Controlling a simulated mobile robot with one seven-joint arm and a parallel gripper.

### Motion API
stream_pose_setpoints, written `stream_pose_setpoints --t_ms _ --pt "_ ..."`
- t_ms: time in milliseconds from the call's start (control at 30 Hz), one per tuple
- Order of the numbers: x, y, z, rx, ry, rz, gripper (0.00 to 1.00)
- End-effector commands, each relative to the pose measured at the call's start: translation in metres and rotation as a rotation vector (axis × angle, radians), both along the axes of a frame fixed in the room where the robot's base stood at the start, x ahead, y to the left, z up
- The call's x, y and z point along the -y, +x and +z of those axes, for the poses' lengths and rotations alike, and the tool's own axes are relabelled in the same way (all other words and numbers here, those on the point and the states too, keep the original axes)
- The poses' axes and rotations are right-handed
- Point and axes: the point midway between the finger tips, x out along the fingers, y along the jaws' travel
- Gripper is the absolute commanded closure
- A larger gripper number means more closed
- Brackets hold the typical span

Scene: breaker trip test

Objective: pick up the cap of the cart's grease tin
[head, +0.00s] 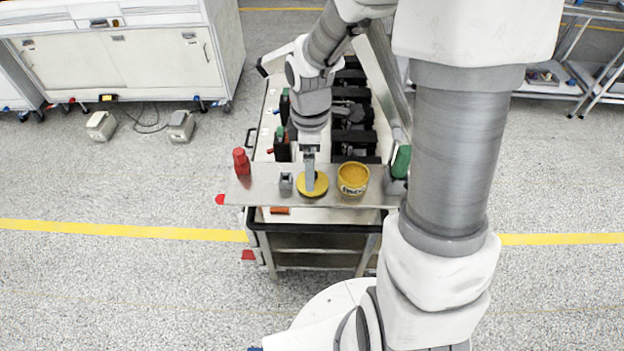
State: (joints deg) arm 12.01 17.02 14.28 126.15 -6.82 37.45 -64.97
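The yellow round cap (321,185) is at the front shelf of the cart, left of the grease tin. The grease tin (353,180) is a yellow, labelled tin standing upright with its top open and yellow-brown contents showing. My gripper (310,187) points down at the cap, and its fingers overlap the cap's middle in the picture. The fingers appear as one narrow grey strip, so I cannot tell whether they are apart, or whether they touch the cap. Whether the cap rests on the shelf or is just above it is also unclear.
The cart's shelf (258,191) also bears a red bottle (241,163), a small grey block (286,182) and a green-topped item (401,161). Dark bottles (282,146) and black parts (356,138) stand behind. Open floor surrounds the cart; a white cabinet (130,60) stands back left.

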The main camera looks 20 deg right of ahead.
Motion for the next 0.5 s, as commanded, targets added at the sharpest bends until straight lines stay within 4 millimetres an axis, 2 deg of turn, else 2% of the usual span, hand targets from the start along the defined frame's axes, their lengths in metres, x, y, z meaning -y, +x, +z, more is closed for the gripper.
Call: stream_pose_setpoints --t_ms 100,200,300,500 --pt "-0.001 -0.003 -0.021 -0.007 0.0 0.001 0.0" --pt "-0.001 -0.002 -0.034 -0.004 0.0 0.0 0.0" --pt "-0.001 -0.002 -0.04 -0.003 0.001 0.0 0.0" --pt "-0.001 -0.002 -0.041 -0.001 0.0 0.0 0.0"
